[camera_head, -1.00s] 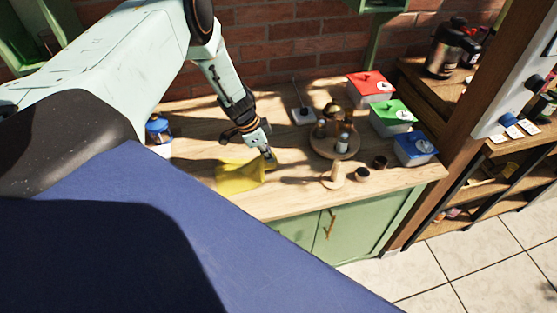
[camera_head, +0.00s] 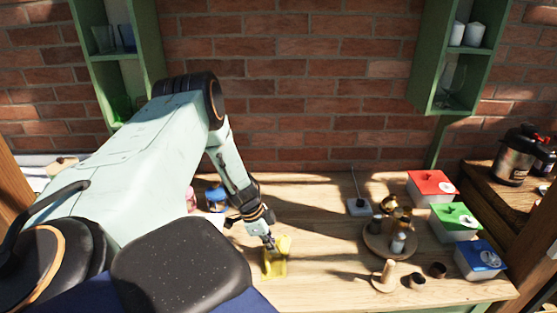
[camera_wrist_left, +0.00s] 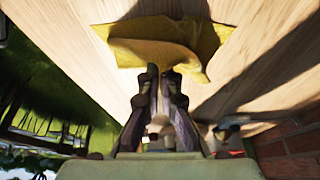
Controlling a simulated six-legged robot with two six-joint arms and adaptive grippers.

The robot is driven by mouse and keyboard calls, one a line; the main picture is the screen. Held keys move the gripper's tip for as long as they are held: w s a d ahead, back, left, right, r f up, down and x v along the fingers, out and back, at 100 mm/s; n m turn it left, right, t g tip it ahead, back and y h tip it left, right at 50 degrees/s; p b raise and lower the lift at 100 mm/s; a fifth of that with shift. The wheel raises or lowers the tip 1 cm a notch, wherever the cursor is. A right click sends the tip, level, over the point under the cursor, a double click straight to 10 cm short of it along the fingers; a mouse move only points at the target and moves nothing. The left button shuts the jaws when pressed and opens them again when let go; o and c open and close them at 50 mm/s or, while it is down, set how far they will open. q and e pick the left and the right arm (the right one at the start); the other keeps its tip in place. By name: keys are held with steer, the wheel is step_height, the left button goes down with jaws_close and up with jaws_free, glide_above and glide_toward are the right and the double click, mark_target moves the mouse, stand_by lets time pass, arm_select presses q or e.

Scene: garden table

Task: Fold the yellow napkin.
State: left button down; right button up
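The yellow napkin (camera_head: 275,266) lies on the wooden table near its front, left of the middle. One part of it is raised and bent over the rest, and the bent flap also shows in the left wrist view (camera_wrist_left: 165,50). My left gripper (camera_head: 271,244) points down at the napkin's raised side. In the left wrist view its two fingers (camera_wrist_left: 162,72) are close together at the flap's edge, and they appear to pinch the cloth. The exact contact is partly hidden by the fingertips. My right gripper is not in view.
A round wooden tray (camera_head: 377,247) with several small jars stands to the right. Red (camera_head: 432,188), green (camera_head: 455,222) and blue (camera_head: 480,260) lidded boxes line the right end. A blue-lidded jar (camera_head: 216,198) stands behind my left arm.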

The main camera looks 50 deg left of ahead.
arm_select(q)
steer(key=c, duration=1.9)
jaws_free()
steer(key=shift+a+f, duration=0.1)
steer(key=shift+a, duration=0.05)
steer(key=shift+o, duration=0.4)
steer(key=o, duration=0.3)
steer(key=o, duration=1)
